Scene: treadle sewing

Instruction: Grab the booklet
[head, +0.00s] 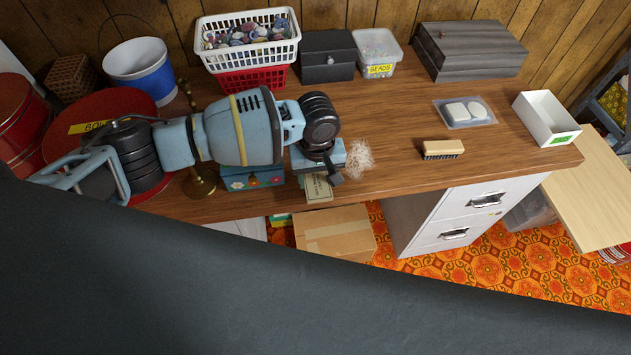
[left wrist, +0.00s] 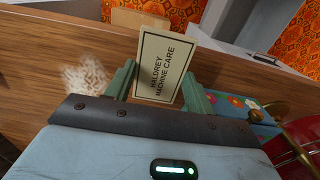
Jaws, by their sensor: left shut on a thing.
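The booklet (left wrist: 160,66) is cream with a black border and reads "Haldrey Machine Care". My left gripper (left wrist: 160,90) is shut on it, with one green finger at each side edge. In the head view a pale part of the booklet (head: 319,189) shows beneath my left gripper (head: 325,178), at the table's front edge. The gripper and arm hide the rest of it there. I cannot tell whether it still touches the table. My right gripper is not in view.
A blue flowered box (head: 252,179) stands just left of the gripper. A brass candlestick-like stand (head: 198,183) is beside it. Pale fuzz (head: 358,158) and a brush (head: 443,149) lie to the right on the wooden table (head: 400,185). A cardboard box (head: 335,233) sits below the front edge.

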